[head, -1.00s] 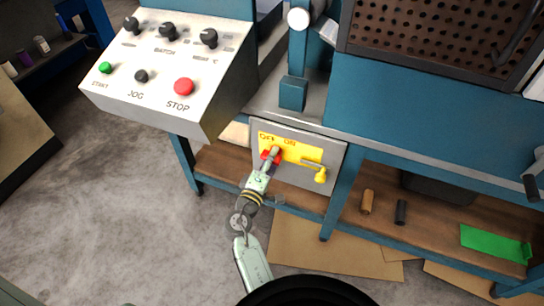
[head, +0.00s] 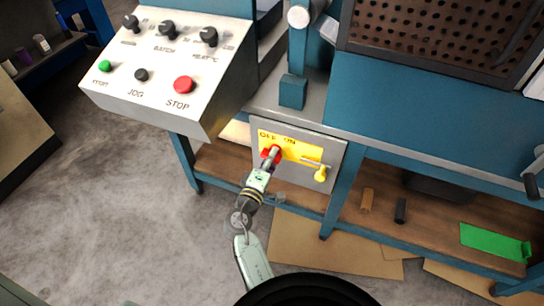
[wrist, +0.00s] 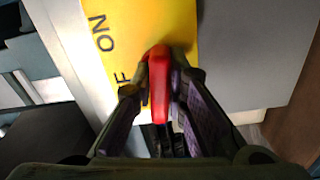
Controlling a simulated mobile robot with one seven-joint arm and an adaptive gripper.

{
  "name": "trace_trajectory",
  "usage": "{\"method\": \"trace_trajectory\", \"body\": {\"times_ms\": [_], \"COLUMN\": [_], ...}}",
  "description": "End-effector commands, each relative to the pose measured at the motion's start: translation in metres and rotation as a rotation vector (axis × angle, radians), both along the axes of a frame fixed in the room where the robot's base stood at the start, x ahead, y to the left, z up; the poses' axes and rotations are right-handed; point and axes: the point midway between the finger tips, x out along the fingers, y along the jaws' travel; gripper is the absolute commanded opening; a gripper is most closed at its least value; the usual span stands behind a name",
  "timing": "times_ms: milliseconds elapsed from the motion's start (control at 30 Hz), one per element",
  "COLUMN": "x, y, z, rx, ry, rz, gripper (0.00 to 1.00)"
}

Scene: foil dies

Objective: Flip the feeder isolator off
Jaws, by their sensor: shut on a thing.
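The feeder isolator is a red lever (wrist: 159,88) on a yellow plate (head: 299,152) marked OFF at the left and ON at the right in the head view. The lever shows there as a little red around my fingertips, below the OFF lettering. My gripper (head: 273,154) is shut on the lever, and the fingers hide much of it. In the wrist view the lever lies between both fingers of my gripper (wrist: 160,75). ON is clear there; the other word is mostly covered.
A yellow tag-like piece (head: 320,174) hangs at the plate's right end, close to my gripper. The sloped control box (head: 219,84) with knobs and buttons is above left. The blue bench leg (head: 341,190) stands right of the grey panel (head: 332,152).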

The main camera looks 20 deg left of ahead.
Motion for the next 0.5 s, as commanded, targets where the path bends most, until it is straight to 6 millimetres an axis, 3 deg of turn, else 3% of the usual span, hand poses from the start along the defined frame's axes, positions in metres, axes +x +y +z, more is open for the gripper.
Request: {"method": "trace_trajectory", "body": {"times_ms": [500], "x": [-0.0001], "y": [-0.0003], "z": [-0.0004], "rx": [-0.178], "ry": [0.006], "rz": [-0.001], "gripper": [0.00]}}
